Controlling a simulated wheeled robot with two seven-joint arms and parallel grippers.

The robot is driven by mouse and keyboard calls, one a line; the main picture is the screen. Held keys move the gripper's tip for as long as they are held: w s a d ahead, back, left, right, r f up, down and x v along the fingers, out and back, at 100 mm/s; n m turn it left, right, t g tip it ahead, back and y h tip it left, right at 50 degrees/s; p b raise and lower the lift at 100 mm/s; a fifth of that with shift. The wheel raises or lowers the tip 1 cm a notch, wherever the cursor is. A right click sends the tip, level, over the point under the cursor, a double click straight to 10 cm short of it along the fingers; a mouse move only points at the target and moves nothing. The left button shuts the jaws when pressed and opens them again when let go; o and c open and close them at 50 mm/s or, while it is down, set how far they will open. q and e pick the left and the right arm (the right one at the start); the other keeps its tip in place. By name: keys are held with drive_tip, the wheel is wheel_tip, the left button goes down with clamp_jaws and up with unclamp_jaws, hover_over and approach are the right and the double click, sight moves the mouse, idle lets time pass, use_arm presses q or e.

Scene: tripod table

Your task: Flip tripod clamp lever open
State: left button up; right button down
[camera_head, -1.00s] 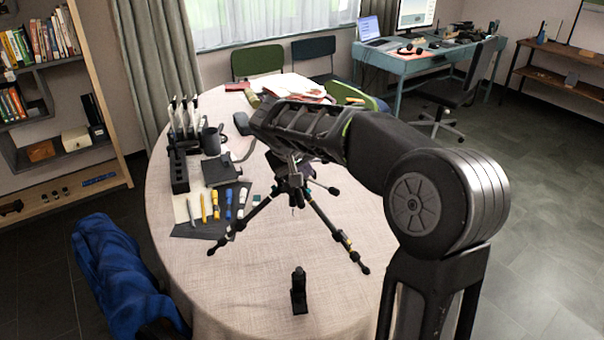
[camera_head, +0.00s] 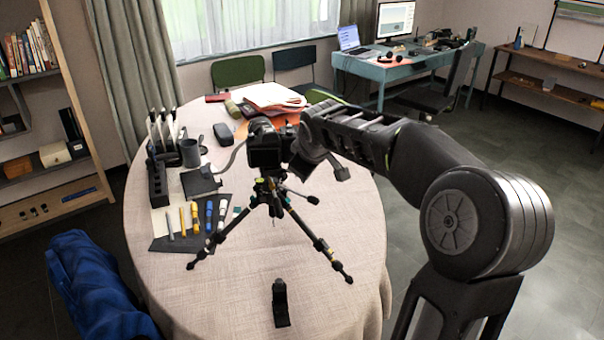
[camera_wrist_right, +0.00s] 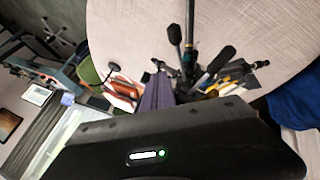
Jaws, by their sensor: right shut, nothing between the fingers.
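The black tripod (camera_head: 272,199) stands with its legs spread on the round table (camera_head: 215,290), with a black camera (camera_head: 264,148) on top. A short dark handle (camera_head: 311,200) sticks out to the right below its head. The clamp lever cannot be told apart for certain at this size. My right gripper (camera_head: 341,173) is shut and empty, just right of the camera and above the handle; whether it touches anything is unclear. The wrist view shows the tripod (camera_wrist_right: 189,40) upside down, with dark handles close by. My left gripper is not in view.
Pens (camera_head: 196,217) on a dark mat, a mug (camera_head: 190,152) and a black holder lie left of the tripod. Papers (camera_head: 272,97) lie behind it. The table's front is mostly clear.

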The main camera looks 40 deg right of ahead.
drive_tip(key=shift+w, duration=0.15)
drive_tip(key=shift+w+a, duration=0.4)
drive_tip(key=shift+w, duration=0.1)
drive_tip(key=shift+r, duration=0.1)
idle(0.4)
